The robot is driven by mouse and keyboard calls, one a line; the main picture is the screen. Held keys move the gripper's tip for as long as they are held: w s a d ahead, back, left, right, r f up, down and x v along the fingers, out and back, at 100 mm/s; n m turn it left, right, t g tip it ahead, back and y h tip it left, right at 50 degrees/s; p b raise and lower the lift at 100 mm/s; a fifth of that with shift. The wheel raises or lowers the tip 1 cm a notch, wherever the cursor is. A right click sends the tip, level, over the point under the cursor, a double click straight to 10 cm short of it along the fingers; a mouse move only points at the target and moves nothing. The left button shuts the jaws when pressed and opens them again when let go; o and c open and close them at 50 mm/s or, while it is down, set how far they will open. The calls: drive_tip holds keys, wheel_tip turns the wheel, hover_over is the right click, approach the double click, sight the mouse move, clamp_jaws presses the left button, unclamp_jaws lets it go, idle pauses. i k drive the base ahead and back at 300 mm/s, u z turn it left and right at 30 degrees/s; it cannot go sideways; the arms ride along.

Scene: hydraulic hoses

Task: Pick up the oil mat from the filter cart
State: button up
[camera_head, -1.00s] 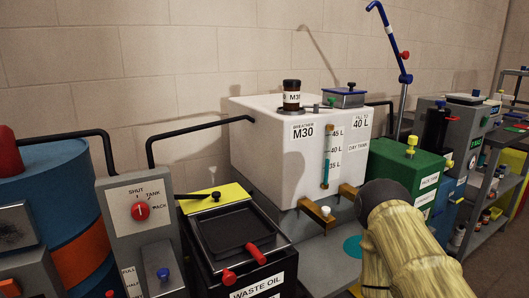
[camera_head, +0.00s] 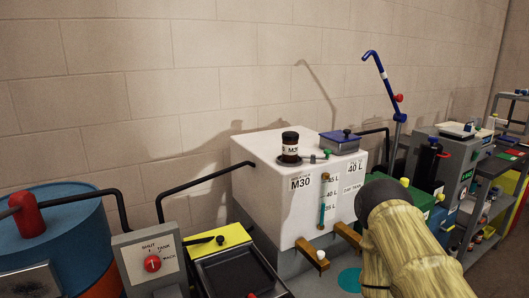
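A flat teal disc (camera_head: 349,280) lies on a grey surface in front of the white day tank, partly hidden by my arm. I cannot tell whether it is the oil mat. No thing is clearly marked as the filter cart. My arm, pale and ribbed with a dark rounded part, fills the lower right. My gripper itself is not visible.
The white tank (camera_head: 270,185) marked M30 carries a dark jar (camera_head: 290,148) and a blue-lidded box (camera_head: 340,141). A black tray (camera_head: 235,275), a grey switch panel (camera_head: 148,265) and a blue drum (camera_head: 50,240) stand left. Grey shelving (camera_head: 493,207) stands at right.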

sight(461, 131)
drive_tip(key=z, duration=0.9)
drive_tip(key=i, duration=0.8)
drive_tip(key=z, duration=1.3)
drive_tip(key=i, duration=1.2)
drive_tip(key=u, duration=0.6)
drive_tip(key=i, duration=1)
drive_tip(key=u, duration=0.75)
